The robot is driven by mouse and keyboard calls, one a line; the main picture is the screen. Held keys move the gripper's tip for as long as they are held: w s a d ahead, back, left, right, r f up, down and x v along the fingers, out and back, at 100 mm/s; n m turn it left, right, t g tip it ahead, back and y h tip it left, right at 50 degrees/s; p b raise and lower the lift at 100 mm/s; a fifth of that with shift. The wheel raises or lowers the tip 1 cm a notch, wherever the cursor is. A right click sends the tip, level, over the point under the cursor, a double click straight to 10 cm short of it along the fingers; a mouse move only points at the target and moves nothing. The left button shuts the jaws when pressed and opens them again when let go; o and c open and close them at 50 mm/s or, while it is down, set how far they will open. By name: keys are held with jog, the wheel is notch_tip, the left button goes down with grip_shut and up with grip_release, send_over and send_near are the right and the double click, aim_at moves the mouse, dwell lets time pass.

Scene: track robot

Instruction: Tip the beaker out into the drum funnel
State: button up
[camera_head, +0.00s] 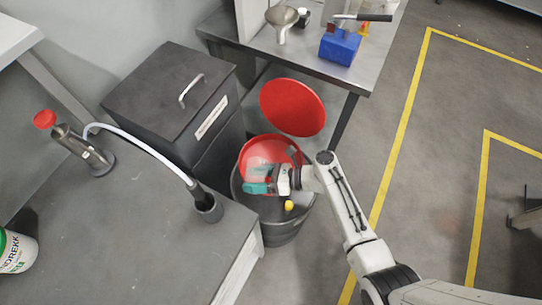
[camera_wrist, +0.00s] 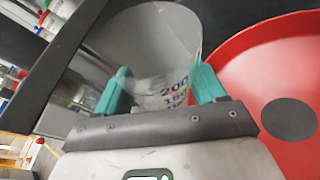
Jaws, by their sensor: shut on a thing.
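My gripper (camera_head: 263,187), with teal fingertips, is over the dark drum (camera_head: 284,233) in the head view. In the wrist view the two teal fingers (camera_wrist: 160,90) are shut on a clear beaker (camera_wrist: 158,45) with printed markings, one on each side of its wall. In the head view the beaker is a faint pale shape (camera_head: 262,168) against the red funnel. The red funnel (camera_head: 262,148) sits in the drum's top, partly hidden by my gripper. In the wrist view the funnel (camera_wrist: 240,65) and its dark round centre lie right of the beaker. I cannot tell the beaker's contents.
A round red lid (camera_head: 293,107) stands raised behind the funnel. A black cabinet (camera_head: 170,95) is at left. A grey bench (camera_head: 130,220) with a hose is in front left. A steel table (camera_head: 310,55) behind holds a metal funnel and a blue block. Floor at right is open.

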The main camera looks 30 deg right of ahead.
jog(key=shift+s+a+f+n+h+p, duration=0.2)
jog(key=shift+s+a+n+h+p, duration=0.3)
jog(key=shift+n, duration=0.2)
jog(key=shift+a+r+n+p, duration=0.2)
jog(key=shift+r+n+p, duration=0.15)
jog(key=shift+p, duration=0.2)
jog(key=shift+s+a+n+h+p, duration=0.2)
jog(key=shift+n+h+p, duration=0.25)
jog(key=shift+p, duration=0.15)
jog(key=shift+s+a+f+n+t+h, duration=0.1)
jog(key=shift+a+f+n+t+h, duration=0.15)
jog(key=shift+f+n+t+h, duration=0.3)
